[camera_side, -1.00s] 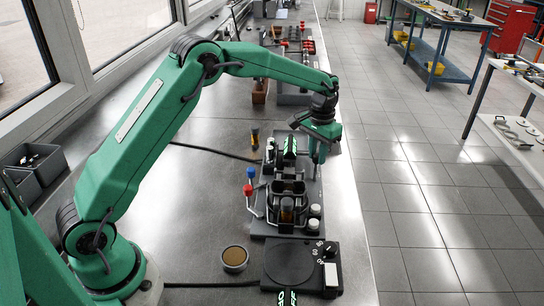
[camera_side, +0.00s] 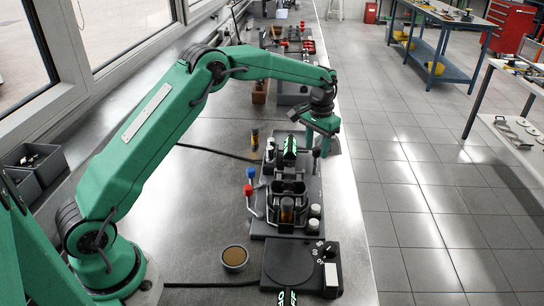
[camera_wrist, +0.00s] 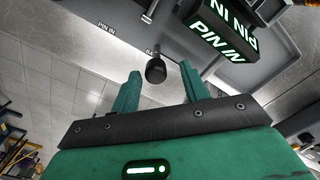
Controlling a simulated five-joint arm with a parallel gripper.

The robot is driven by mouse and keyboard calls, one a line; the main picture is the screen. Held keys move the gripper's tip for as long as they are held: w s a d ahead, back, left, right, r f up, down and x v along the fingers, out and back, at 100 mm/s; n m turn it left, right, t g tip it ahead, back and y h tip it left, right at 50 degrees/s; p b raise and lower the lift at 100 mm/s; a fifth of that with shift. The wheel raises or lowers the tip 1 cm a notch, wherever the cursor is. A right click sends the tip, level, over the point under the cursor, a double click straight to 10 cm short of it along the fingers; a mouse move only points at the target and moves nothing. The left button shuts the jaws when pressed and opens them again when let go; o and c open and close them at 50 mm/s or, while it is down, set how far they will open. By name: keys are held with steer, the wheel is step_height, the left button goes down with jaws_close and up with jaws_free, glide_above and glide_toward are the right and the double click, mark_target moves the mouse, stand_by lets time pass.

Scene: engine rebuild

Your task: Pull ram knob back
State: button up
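A round black knob (camera_wrist: 155,71) on a thin stem shows in the wrist view, which I take for the ram knob. It lies between the lines of my two green fingers, near their tips. My gripper (camera_wrist: 162,77) is open, and I see no contact with the knob. In the side view my gripper (camera_side: 326,148) is tilted at the far right edge of the dark fixture (camera_side: 272,230). A small dark upright piece (camera_side: 316,154) beside it seems to be the same knob. The direction of the knob's travel is not clear.
A black block lit with "PIN IN" (camera_wrist: 222,32) stands close to the right finger. Red and blue knobbed levers (camera_side: 248,182), white-capped pieces (camera_side: 314,218) and a small cup (camera_side: 235,257) are nearby. The bench's right edge is close to my gripper.

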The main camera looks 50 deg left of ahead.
steer(key=shift+r, duration=0.1)
step_height(320, 180, up, 7)
steer(key=shift+r, duration=0.35)
stand_by(0.4)
steer(key=shift+s, duration=0.1)
steer(key=shift+s+r, duration=0.15)
steer(key=shift+r, duration=0.15)
steer(key=s+r+t, duration=0.1)
steer(key=s+r, duration=0.5)
steer(key=s, duration=0.3)
steer(key=s+r+t, duration=0.2)
steer(key=s+r, duration=0.4)
steer(key=s, duration=0.2)
steer(key=s+f+t, duration=0.1)
steer(key=s+f, duration=0.1)
steer(key=s, duration=0.8)
steer(key=s+f+t, duration=0.1)
steer(key=s+f, duration=0.2)
steer(key=s, duration=0.6)
steer(key=shift+s+d+t, duration=0.3)
steer(key=shift+s+d, duration=0.1)
